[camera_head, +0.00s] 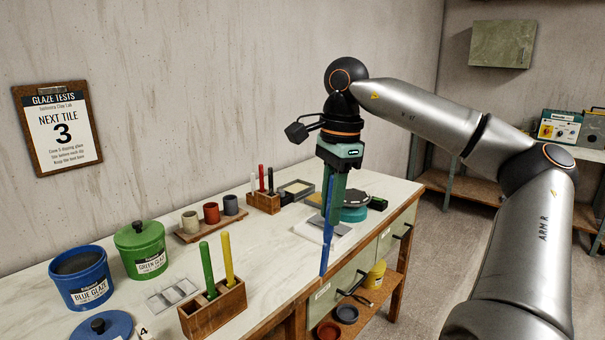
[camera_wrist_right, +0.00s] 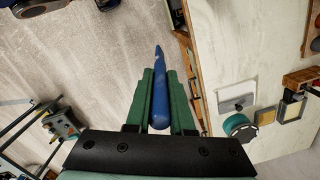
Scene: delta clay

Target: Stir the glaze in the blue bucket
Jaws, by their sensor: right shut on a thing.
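The blue glaze bucket (camera_head: 82,280) stands open at the left end of the bench, with dark contents inside its rim. A blue lid (camera_head: 103,328) lies on the bench in front of it. My right gripper (camera_head: 329,205) is shut on a blue stick (camera_head: 328,238), which hangs nearly upright at the bench's front edge, well to the right of the bucket. The right wrist view shows the blue stick (camera_wrist_right: 160,92) between the green fingers. My left gripper is not in view.
A green glaze bucket (camera_head: 140,249) with its lid on stands beside the blue one. A wooden holder (camera_head: 212,312) holds a green and a yellow stick. Small cups (camera_head: 211,213) on a board and a tool block (camera_head: 263,203) stand farther back. A white tile rack (camera_head: 172,293) lies between.

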